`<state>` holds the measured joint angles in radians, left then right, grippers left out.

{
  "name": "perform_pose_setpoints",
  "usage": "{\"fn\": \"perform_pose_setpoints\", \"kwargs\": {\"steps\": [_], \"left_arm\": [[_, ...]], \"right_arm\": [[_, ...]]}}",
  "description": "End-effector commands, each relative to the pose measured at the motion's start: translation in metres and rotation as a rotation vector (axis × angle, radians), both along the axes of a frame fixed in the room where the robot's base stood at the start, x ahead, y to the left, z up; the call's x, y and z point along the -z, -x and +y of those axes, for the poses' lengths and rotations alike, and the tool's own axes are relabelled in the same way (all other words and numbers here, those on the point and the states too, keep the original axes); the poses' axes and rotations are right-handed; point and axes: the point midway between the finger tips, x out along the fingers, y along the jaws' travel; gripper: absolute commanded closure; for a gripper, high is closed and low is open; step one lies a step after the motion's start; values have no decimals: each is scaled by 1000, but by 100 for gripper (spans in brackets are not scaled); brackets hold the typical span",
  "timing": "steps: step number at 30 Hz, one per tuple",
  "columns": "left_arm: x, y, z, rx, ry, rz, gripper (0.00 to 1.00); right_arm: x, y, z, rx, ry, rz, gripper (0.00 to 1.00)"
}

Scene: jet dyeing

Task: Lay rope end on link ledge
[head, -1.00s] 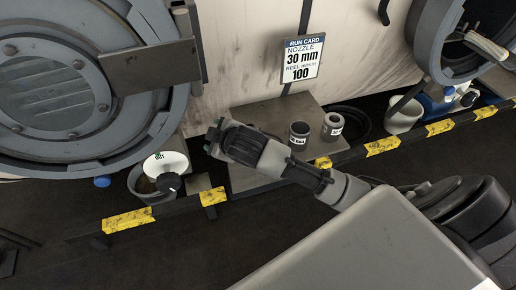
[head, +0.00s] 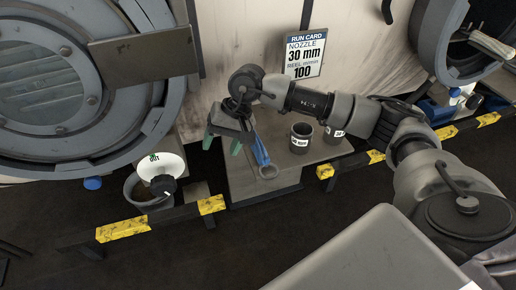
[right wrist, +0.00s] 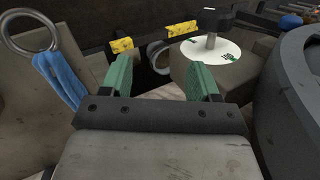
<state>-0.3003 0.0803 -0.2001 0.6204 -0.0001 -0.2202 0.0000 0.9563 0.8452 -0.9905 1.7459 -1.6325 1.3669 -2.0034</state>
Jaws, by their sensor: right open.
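My right gripper (head: 223,142) is at the left edge of the grey stand, its green fingers apart and pointing down. In the right wrist view the gripper (right wrist: 158,75) has nothing between its fingers. A blue strap-like piece (head: 260,150) with a metal ring (head: 268,172) is just right of the fingers, apart from them. It also shows at the left of the right wrist view (right wrist: 60,82). A pale rope-like piece (head: 490,44) shows at the right vessel's opening; I cannot tell whether it is the rope end. I cannot pick out the link ledge. My left gripper is not in view.
The grey stand (head: 275,185) carries two labelled cylinders (head: 301,138). A bucket with a white disc (head: 160,165) is at left. Round vessels (head: 60,75) flank the area. A yellow-marked rail (head: 122,229) runs along the front. The run card (head: 304,52) hangs behind.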

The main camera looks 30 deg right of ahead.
Motion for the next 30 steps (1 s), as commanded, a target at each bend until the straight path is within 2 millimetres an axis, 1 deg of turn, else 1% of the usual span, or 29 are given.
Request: {"fn": "perform_pose_setpoints", "kwargs": {"steps": [1, 3, 6, 8, 11, 15, 18, 25, 30], "left_arm": [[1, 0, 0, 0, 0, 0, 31], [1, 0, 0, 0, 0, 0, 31], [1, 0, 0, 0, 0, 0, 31], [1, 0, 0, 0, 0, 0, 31], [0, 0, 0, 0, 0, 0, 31], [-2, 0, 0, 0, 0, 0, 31], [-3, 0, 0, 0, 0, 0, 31], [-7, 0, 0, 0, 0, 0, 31], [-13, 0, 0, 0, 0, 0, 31]], "right_arm": [[-4, -7, -32, -40, 137, -21, 39], [-9, -11, -67, -91, 286, -22, 39], [-16, -12, -99, -133, 419, -6, 39], [-17, -12, -109, -146, 458, 2, 39], [-8, -11, -114, -155, 480, 12, 39], [15, -11, -113, -155, 478, 12, 39], [28, -11, -113, -155, 477, 11, 39], [46, -13, -112, -155, 475, 11, 39], [73, -16, -112, -155, 474, 13, 39]]}}
